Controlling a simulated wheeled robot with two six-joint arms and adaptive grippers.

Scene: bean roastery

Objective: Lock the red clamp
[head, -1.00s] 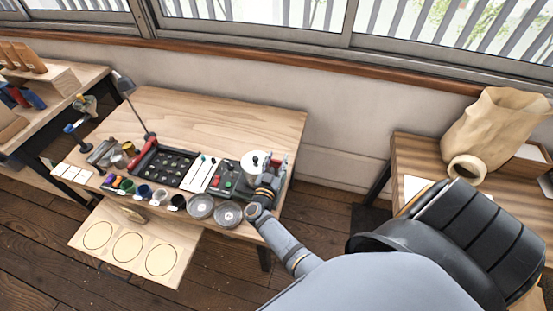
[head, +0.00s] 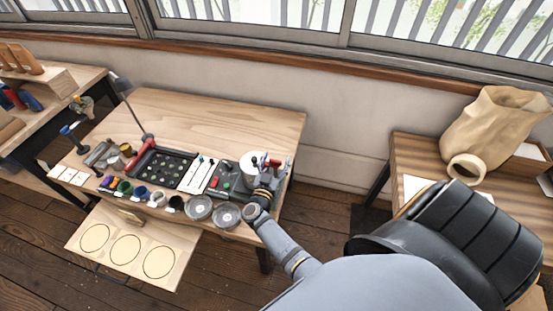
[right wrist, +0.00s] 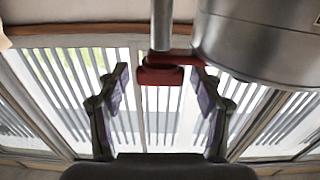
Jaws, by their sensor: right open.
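The red clamp (right wrist: 160,72) shows in the right wrist view, beside a vertical metal rod and the silver drum (right wrist: 262,40). In the head view a small red part (head: 273,163) shows by the white-topped round machine (head: 252,162) at the table's right end. My right gripper (head: 274,173) is there too, in front of the machine. In the right wrist view my right gripper (right wrist: 158,92) is open, its purple-padded fingers on either side of the clamp. The clamp sits between them with gaps on both sides, apparently ungripped. My left gripper is out of view.
The wooden table (head: 220,115) holds a black tray (head: 165,162), a panel with red and green buttons (head: 220,182), two round grey dishes (head: 198,208) and several small cups. The table's back is clear. A side table with a paper bag (head: 495,130) stands right.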

